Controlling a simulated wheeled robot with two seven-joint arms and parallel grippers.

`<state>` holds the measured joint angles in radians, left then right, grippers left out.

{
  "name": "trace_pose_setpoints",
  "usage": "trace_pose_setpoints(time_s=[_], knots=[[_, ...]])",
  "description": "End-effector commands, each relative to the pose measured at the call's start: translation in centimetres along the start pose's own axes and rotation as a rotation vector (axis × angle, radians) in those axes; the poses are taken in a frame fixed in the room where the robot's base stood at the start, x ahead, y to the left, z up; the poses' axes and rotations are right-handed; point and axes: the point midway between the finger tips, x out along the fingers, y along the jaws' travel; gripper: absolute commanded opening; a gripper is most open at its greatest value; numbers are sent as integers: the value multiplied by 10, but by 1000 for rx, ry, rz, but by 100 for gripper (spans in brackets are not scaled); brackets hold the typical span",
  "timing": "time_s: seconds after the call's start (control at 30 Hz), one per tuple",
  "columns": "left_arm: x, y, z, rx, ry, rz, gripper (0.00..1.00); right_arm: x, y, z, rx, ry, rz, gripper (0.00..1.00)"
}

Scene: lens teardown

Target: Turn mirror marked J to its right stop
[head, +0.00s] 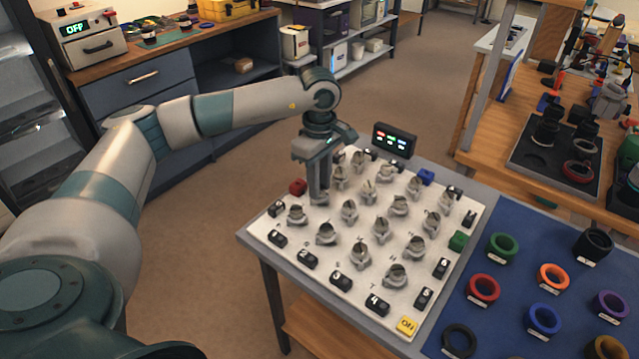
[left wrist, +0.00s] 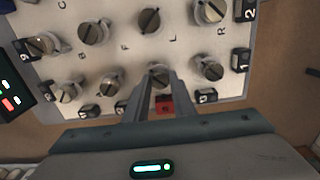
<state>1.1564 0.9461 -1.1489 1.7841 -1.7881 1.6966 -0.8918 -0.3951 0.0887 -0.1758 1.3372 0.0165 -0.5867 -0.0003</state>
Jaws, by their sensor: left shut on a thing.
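A white board (head: 300,258) carries rows of grey round mirror mounts with slotted tops. My left gripper (head: 318,200) points straight down at the board's far-left side and is shut on one mount. In the left wrist view the fingertips close around this mirror mount (left wrist: 159,74), in the row nearest the red block (left wrist: 165,104). Its letter is hidden by the fingers, so I cannot tell whether it is J. Some other letters, such as L and F, show beside neighbouring mounts. The slot's angle on the held mount is unclear. My right gripper is not in view.
Black numbered blocks (head: 341,281) line the board's edges, with a yellow ON block (head: 407,325) at the front corner. A small display (head: 394,140) stands behind the board. Coloured rings (head: 484,289) lie on a blue mat to the right. Neighbouring mounts (left wrist: 209,68) stand close to the fingers.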

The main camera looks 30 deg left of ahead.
Motion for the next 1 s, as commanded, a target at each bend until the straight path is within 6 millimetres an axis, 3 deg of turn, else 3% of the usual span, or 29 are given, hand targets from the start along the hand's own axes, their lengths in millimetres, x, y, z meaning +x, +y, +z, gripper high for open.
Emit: trace_pose_setpoints(time_s=[0.1,0.13,0.2,0.67,0.87,1.0], knots=[[-2,1,0,-1,0,4,1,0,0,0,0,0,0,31],[-2,1,0,-1,0,4,25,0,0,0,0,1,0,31],[-2,1,0,-1,0,4,42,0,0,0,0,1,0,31],[-5,1,0,-1,0,2,42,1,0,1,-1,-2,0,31],[-24,1,0,-1,0,4,42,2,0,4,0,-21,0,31],[-47,1,0,-2,-1,5,42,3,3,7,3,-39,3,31]])
